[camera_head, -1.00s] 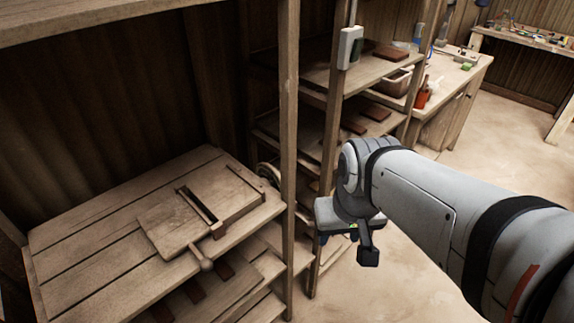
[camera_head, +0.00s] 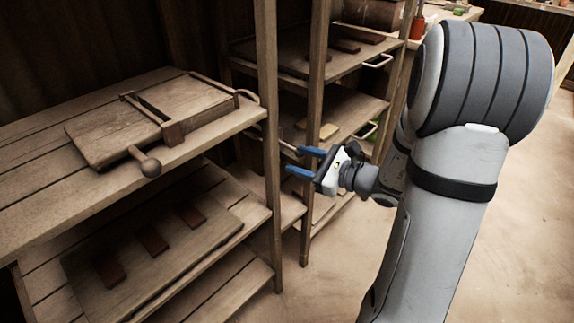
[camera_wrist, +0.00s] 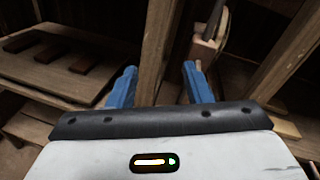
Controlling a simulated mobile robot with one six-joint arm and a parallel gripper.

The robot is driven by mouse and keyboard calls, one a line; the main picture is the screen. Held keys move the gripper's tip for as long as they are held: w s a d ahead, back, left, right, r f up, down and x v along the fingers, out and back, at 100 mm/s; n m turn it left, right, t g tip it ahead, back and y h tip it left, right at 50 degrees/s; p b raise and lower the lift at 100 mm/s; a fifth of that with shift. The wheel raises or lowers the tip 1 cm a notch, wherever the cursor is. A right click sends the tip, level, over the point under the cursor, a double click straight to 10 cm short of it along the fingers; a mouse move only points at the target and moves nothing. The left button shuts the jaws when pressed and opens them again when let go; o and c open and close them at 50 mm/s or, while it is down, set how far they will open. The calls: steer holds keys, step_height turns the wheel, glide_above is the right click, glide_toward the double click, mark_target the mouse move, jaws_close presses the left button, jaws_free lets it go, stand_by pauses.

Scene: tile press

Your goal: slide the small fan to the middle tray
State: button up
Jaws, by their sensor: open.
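My gripper (camera_head: 304,161) is open and empty, its two blue fingers pointing left toward the shelf posts. In the wrist view its fingers (camera_wrist: 160,70) stand apart with a wooden post behind the gap. A tan block-like thing with a dark curved edge (camera_wrist: 207,45) shows beyond the right finger, apart from it; it may be the small fan, but I cannot be sure. No fan is clear in the head view, where posts and my gripper hide part of the shelf. I cannot tell which board or shelf is the middle tray.
A wooden press with a ball-ended handle (camera_head: 150,166) sits on the left shelf. Below it lies a board with three dark tiles (camera_head: 151,239). Upright posts (camera_head: 268,130) stand close to my gripper. Open floor (camera_head: 325,290) lies in front of the shelves.

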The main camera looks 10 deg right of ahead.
mark_target(293, 150)
steer(key=w+d+f+m+t+h+b, duration=0.2)
steer(key=w+d+f+m+t, duration=0.1)
steer(key=d, duration=0.1)
steer(key=b+x, duration=0.1)
steer(key=x, duration=0.6)
steer(key=shift+a, duration=0.1)
steer(key=shift+f, duration=0.1)
jaws_close()
